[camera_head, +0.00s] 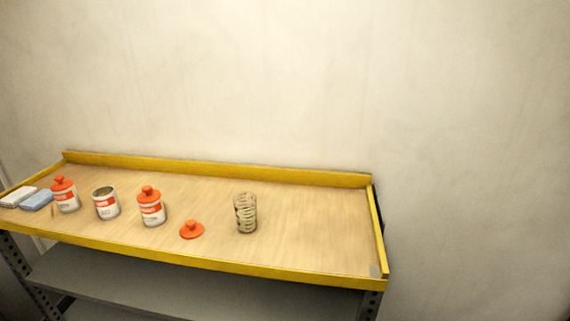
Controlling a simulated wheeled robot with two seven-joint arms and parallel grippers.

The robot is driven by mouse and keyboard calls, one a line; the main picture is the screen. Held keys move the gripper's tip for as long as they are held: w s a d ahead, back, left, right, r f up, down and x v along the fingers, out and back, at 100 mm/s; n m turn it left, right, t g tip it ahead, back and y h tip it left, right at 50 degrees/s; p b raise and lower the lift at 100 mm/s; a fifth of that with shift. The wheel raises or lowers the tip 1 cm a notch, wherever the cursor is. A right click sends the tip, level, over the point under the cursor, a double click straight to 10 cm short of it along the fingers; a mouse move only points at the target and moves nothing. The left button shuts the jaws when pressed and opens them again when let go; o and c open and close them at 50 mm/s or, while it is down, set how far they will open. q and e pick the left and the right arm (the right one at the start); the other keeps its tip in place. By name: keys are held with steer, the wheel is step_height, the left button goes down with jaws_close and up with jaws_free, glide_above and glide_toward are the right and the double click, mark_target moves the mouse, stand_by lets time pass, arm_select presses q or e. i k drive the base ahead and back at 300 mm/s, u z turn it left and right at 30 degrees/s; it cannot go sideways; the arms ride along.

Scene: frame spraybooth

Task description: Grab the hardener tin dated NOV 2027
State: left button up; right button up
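Several small white tins with orange-red label bands stand on the wooden bench top. The left tin (66,197) and the right tin (152,209) have orange knobbed lids on. The middle tin (106,205) is open at the top. A loose orange lid (192,231) lies on the bench to the right of the right tin. The label print is too small to read, so I cannot tell which tin bears NOV 2027. Neither of my grippers is in view.
A glass-like ribbed cup or coil (246,213) stands right of the loose lid. White and blue pads (37,200) lie at the left end. The bench has a raised yellow rim (230,173); its right part is mostly clear. A grey shelf (130,281) is below.

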mark_target(106, 201)
steer(key=u, duration=1.3)
